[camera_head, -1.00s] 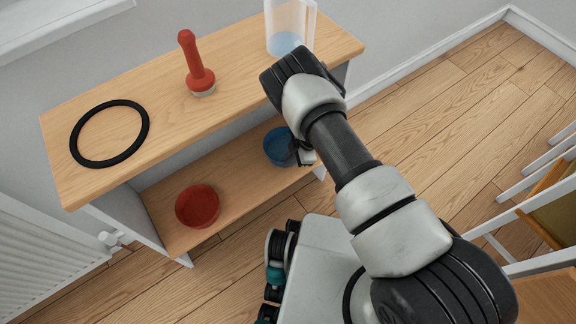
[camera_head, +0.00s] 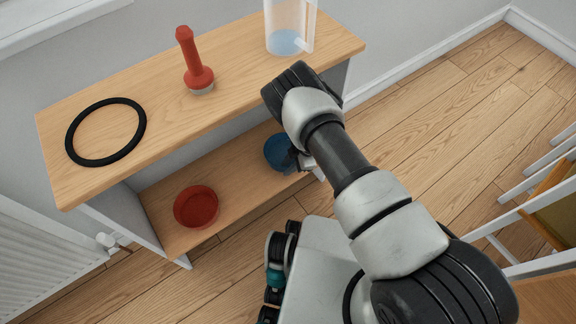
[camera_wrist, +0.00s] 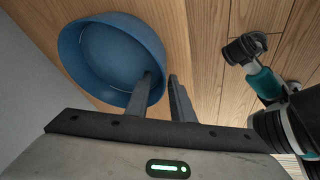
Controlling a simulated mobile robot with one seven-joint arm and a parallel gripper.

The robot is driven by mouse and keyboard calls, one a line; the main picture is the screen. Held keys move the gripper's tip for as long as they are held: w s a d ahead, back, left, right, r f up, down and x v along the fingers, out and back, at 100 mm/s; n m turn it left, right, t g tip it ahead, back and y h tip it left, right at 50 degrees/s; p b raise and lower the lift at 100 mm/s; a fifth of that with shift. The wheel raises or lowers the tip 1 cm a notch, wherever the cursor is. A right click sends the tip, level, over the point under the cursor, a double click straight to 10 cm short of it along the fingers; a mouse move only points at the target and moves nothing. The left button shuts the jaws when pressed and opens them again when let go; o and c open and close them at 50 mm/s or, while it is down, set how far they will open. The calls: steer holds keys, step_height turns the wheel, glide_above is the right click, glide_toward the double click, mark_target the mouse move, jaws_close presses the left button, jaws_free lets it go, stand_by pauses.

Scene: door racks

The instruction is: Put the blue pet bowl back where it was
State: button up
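The blue pet bowl (camera_head: 277,153) is at the right end of the lower shelf, partly hidden by my gripper (camera_head: 301,161). In the wrist view, the bowl (camera_wrist: 105,55) fills the upper left and looks empty. My gripper's fingers (camera_wrist: 160,78) straddle its right wall, one inside the rim and one outside, and appear shut on it. I cannot tell whether the bowl's base touches the shelf.
A red bowl (camera_head: 196,207) sits on the left part of the lower shelf (camera_head: 235,173). Shelf space between the bowls is clear.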

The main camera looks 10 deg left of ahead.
steer(key=shift+r, duration=0.1)
steer(key=shift+r+p, duration=0.25)
steer(key=shift+p, duration=0.1)
steer(key=p+v, duration=0.3)
steer(key=v, duration=0.8)
steer(key=shift+d+r, duration=0.2)
steer(key=shift+r, duration=0.1)
